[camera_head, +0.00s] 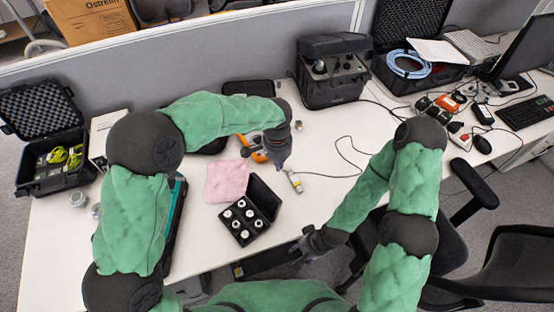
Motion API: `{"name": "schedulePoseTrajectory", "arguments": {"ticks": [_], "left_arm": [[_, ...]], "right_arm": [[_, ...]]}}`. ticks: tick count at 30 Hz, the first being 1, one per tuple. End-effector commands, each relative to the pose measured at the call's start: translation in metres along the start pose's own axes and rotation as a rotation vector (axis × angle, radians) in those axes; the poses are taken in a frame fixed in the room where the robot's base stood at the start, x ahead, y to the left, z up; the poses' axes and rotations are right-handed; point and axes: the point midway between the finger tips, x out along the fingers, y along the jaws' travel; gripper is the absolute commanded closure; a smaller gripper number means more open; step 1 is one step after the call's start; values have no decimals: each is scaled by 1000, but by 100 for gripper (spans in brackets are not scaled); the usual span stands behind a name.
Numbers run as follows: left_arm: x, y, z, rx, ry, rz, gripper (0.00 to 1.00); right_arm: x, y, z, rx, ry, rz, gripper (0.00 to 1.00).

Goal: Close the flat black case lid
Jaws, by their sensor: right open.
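A small flat black case (240,222) stands on the white table in front of me. It holds several white round pieces, and its lid (263,197) is raised along the right side. My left gripper (280,163) points down just behind the case, above the table and apart from the lid as far as I can tell. Its fingers are too small and dark to show whether they are open. My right gripper (299,250) is open and empty near the table's front edge, in front and right of the case. Another flat black item (248,88) lies behind my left arm, partly hidden.
A pink cloth (227,181) lies left behind the case. A white cylindrical sensor (295,181) with a cable lies to its right. An orange tool (258,154) is beside my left gripper. A large black case (332,84) stands behind. The table right of the case is mostly clear.

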Motion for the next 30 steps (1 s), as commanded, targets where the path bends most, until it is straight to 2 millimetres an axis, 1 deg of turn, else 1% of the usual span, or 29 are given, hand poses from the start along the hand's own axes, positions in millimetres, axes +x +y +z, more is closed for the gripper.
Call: {"name": "schedulePoseTrajectory", "arguments": {"ticks": [1, 8, 12, 18, 22, 30], "left_arm": [[13, 0, 1, -1, -2, 1, 100], [56, 0, 0, 0, -1, 1, 100], [48, -1, 16, -2, 4, -1, 100], [42, -1, 33, -2, 2, -1, 100], [40, -1, 37, -1, 2, -1, 100], [40, -1, 38, -1, 1, 0, 100]], "right_arm": [[5, 2, 0, 0, 1, 0, 49], [17, 6, -1, 0, 1, 0, 49], [19, 7, -1, 0, 1, 0, 49], [22, 8, -1, 0, 1, 0, 49], [23, 8, -1, 0, 1, 0, 49], [23, 8, -1, 0, 1, 0, 49]]}}
